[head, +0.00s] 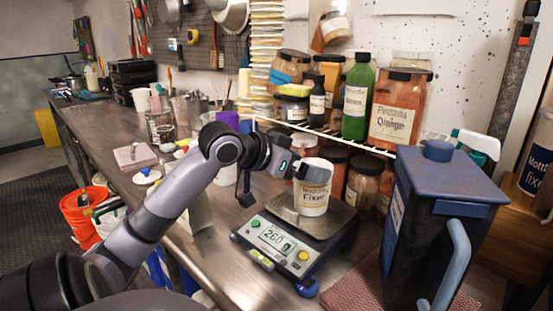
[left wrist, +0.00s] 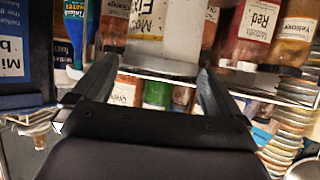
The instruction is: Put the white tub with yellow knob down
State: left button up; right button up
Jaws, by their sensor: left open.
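A white tub (head: 313,203) with a printed label stands upright on the metal pan of the digital scale (head: 284,248). I cannot make out a yellow knob on it; its upper part is partly covered by my gripper. My left gripper (head: 300,172) is open at the upper part of the tub, with its fingers on either side. In the left wrist view, the tub (left wrist: 165,38) shows between the two spread fingers; I cannot tell whether they touch it. The scale's display is lit and its front has a yellow button. My right gripper is not in view.
A large dark blue container (head: 428,215) with a light blue handle stands right of the scale. Jars and bottles, including a green bottle (head: 356,98) and an orange jar (head: 397,108), crowd the wire shelf behind. An orange bucket (head: 85,215) stands on the floor at left.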

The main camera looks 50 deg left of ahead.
pick_arm(q)
jog(key=v, duration=0.8)
jog(key=shift+s+r, duration=0.15)
jog(key=shift+s, duration=0.15)
jog(key=shift+s, duration=0.1)
